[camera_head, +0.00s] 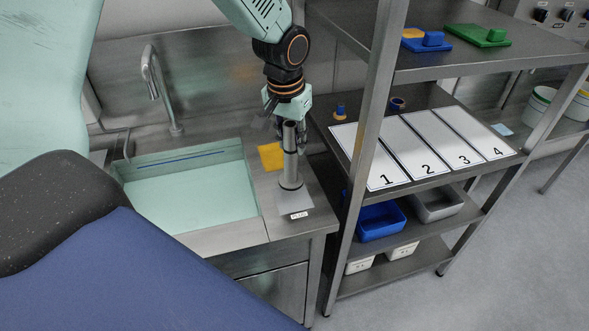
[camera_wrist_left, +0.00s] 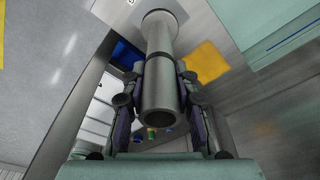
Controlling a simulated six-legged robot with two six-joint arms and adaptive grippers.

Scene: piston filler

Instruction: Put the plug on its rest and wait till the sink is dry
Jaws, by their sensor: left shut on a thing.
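The plug (camera_head: 290,167) is a grey metal standpipe, upright, with a wider foot. My left gripper (camera_head: 291,132) is shut on its upper part, and in the left wrist view the tube (camera_wrist_left: 161,75) runs between both fingers. The foot stands at the grey plate of the rest (camera_head: 292,203), which has a label in front. I cannot tell whether the foot bears fully on the plate. The sink (camera_head: 190,190) is left of it, with a blue line on its back wall and an even pale green inside; I cannot tell how much water it holds. My right gripper is not in view.
A tap (camera_head: 157,85) stands behind the sink. A yellow cloth (camera_head: 271,156) lies behind the plug. A steel rack at right holds numbered white panels (camera_head: 420,150), a blue bin (camera_head: 380,221) and a grey bin (camera_head: 436,204). A rack post (camera_head: 366,140) stands close to the plug's right.

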